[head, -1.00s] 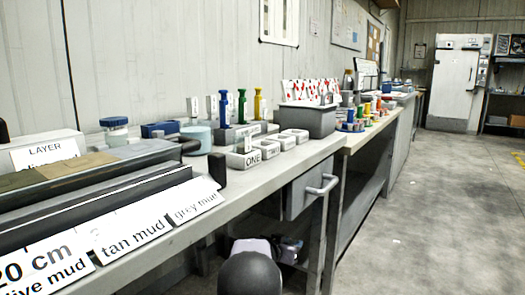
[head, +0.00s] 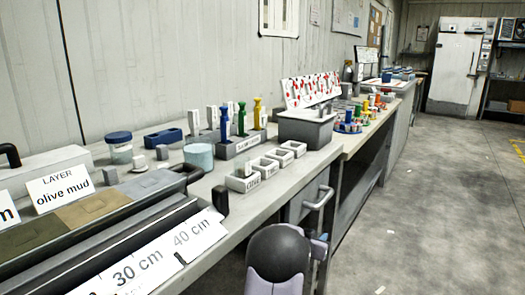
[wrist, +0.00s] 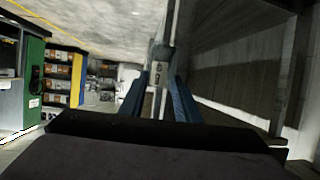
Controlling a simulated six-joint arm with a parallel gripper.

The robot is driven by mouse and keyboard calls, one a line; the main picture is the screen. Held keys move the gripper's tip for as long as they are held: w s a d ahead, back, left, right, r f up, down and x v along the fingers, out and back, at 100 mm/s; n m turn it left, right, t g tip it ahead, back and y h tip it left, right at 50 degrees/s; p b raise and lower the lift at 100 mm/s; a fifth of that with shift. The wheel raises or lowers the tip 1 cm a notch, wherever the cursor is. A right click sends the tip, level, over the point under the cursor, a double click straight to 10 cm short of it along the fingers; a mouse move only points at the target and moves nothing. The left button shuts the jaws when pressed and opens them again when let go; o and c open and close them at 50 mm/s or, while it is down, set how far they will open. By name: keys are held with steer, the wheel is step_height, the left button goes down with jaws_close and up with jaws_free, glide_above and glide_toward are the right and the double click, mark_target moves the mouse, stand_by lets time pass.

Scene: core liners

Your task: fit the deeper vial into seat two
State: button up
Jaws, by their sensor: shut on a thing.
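In the wrist view, my gripper (wrist: 158,100) has two blue fingers shut on a narrow grey piece (wrist: 160,77) with dark marks. The picture is too dark to tell whether this is the deeper vial. In the head view, a row of small white seat blocks stands on the bench; the nearest is marked ONE (head: 243,181). A block behind it (head: 265,167) has a label too small to read surely. A grey rack (head: 238,146) holds blue (head: 224,122), green (head: 242,119) and yellow (head: 257,113) upright pieces. My gripper's fingers are not visible in the head view.
A grey bin (head: 307,128) stands beyond the blocks, with a red-dotted board behind. A pale blue tub (head: 199,156), a blue-lidded jar (head: 119,149) and a core tray (head: 110,205) with label cards are nearer. The bench front edge is close to the blocks; the aisle floor is open.

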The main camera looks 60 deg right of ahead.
steer(key=s+a+r+p, duration=0.2)
steer(key=s+r+p, duration=1.1)
steer(key=s+p, duration=0.1)
step_height(320, 180, up, 18)
steer(key=s+f+n+t+y+p, duration=0.1)
steer(key=s+n+t+p, duration=0.25)
steer(key=p, duration=1.15)
steer(key=w+a+r+n+t+y+p, duration=0.3)
steer(key=w+a+r+p, duration=0.25)
steer(key=w, duration=0.35)
steer(key=w+a+r+n+t+y+p, duration=0.3)
steer(key=w+a+r+n+p, duration=0.15)
steer(key=w+p, duration=0.35)
steer(key=w+a+r+n+t+y+p, duration=0.2)
steer(key=w+a+r+n+y+p, duration=0.25)
steer(key=w, duration=0.55)
steer(key=shift+m+h, duration=0.65)
steer(key=shift+m, duration=0.2)
steer(key=shift+s+a+f+p, duration=0.1)
steer(key=shift+a+f+p, duration=0.15)
steer(key=shift+f, duration=1.4)
steer(key=shift+s+a+f+p, duration=0.1)
steer(key=shift+a+f+p, duration=0.15)
steer(key=shift+f, duration=1.45)
steer(key=shift+s+a+f+p, duration=0.15)
steer(key=shift+f+p, duration=0.2)
steer(key=shift+f, duration=1.3)
steer(key=shift+w+f, duration=0.1)
